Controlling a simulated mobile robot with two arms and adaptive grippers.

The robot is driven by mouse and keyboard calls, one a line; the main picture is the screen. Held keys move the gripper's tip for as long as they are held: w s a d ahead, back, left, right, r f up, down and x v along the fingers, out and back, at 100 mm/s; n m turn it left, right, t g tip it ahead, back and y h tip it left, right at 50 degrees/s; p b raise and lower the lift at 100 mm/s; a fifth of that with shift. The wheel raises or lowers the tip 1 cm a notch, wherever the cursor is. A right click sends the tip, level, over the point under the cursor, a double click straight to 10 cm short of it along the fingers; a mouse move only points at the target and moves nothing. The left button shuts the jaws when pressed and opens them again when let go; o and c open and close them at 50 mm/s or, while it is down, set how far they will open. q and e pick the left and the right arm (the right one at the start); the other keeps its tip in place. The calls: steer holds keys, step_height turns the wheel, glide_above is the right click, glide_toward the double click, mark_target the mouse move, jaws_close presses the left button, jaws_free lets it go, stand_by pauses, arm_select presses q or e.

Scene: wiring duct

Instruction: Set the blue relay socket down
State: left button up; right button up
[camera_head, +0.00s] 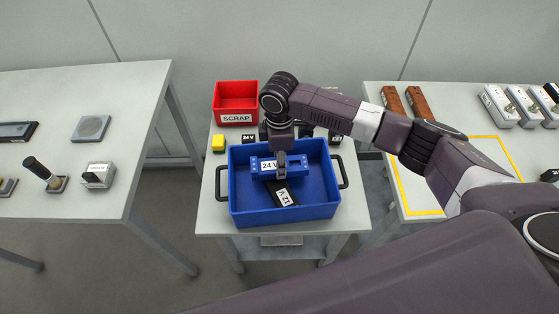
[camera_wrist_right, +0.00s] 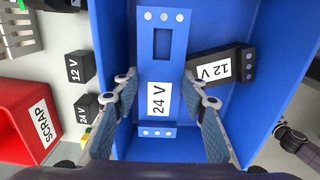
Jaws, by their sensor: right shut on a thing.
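The blue relay socket (camera_head: 280,165) with a white 24 V label is between the fingers of my right gripper (camera_head: 282,158). In the right wrist view the gripper (camera_wrist_right: 162,92) is shut across the socket (camera_wrist_right: 160,60). The socket is within the outline of the blue crate (camera_head: 285,212); I cannot tell whether it touches the floor. A black 12 V part (camera_head: 283,193) lies tilted in the crate, beside and partly beneath the socket in the picture. It also shows in the right wrist view (camera_wrist_right: 232,65).
A red SCRAP bin (camera_head: 236,103) stands behind the crate. A yellow block (camera_head: 218,143) and small black labelled blocks (camera_head: 249,139) sit near it. The right table has a yellow-outlined area (camera_head: 408,211), brown parts (camera_head: 417,102) and grey parts (camera_head: 498,106). The left table holds several parts.

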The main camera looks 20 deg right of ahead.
steer(key=shift+f, duration=0.15)
steer(key=shift+f, duration=0.3)
steer(key=o, duration=0.9)
step_height(320, 180, up, 13)
steer(key=b, duration=0.1)
steer(key=shift+b, duration=0.4)
steer(key=shift+s+f, duration=0.1)
steer(key=shift+f, duration=0.1)
